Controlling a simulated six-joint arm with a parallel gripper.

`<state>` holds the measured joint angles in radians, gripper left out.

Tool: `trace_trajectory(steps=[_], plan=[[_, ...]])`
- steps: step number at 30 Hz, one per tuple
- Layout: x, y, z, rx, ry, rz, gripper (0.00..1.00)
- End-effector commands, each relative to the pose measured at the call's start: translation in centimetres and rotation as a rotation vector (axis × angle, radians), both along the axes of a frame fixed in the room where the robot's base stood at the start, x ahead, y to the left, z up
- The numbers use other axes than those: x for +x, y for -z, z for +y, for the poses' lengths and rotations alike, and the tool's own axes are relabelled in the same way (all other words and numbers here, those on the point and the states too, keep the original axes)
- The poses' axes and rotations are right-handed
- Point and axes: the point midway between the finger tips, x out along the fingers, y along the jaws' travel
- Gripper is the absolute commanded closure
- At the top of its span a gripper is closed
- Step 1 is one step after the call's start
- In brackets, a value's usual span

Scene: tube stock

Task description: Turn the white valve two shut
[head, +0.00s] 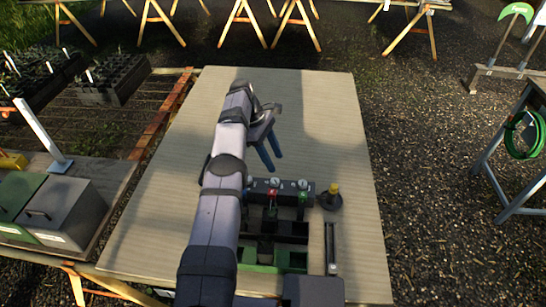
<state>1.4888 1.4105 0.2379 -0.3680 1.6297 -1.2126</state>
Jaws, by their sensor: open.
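A dark valve block (284,187) with small round white-faced gauges stands on the table. A red valve handle (271,193) and a green valve handle (303,198) show on its front. I cannot make out a white valve; the left end of the block is hidden behind my arm. My gripper (276,163) has two blue fingers, apart and empty, pointing down just beyond the block. It appears clear of the handles.
A yellow knob on a round black base (331,199) stands right of the block. A dark rack with green parts (292,261) lies in front, with a dark narrow bar (331,248) beside it. The far and right parts of the table (325,115) are clear.

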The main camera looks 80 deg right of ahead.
Motion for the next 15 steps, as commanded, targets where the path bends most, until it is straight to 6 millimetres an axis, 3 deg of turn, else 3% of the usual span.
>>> trace_trajectory(steps=[8, 15], plan=[[-0.1, 0.5, -0.4, -0.022, 0.019, -0.032, 0.55], [0.1, 1.9, -1.2, -0.119, 0.126, -0.175, 0.55]])
